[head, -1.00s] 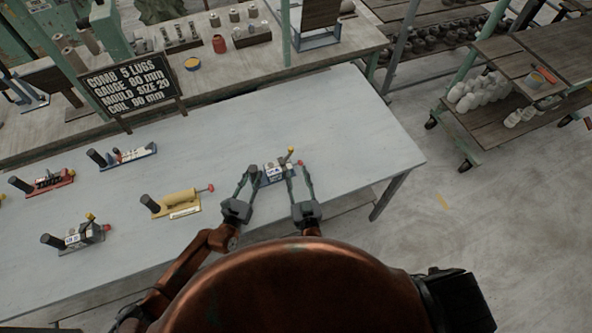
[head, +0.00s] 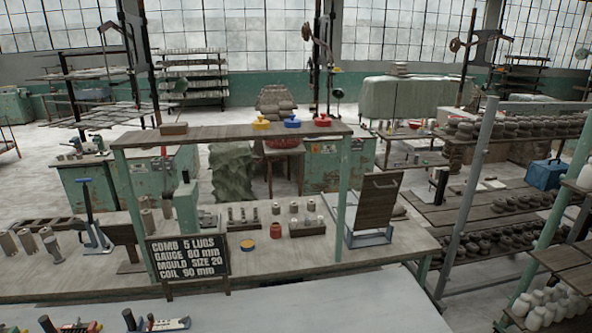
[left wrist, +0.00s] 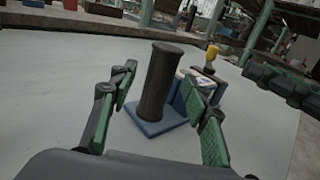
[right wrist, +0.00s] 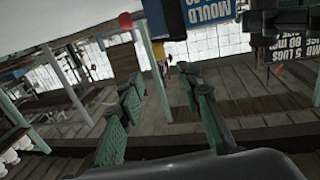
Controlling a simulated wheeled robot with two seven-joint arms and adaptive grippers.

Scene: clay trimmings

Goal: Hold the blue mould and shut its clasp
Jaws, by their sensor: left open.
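The head view shows a dark lettered sign (head: 188,257) at the table's back edge and other moulds, one red (head: 75,326) and one blue (head: 160,323), at the bottom left. A workbench (head: 270,252) stands behind. The table (head: 330,305) right of the sign looks clear.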

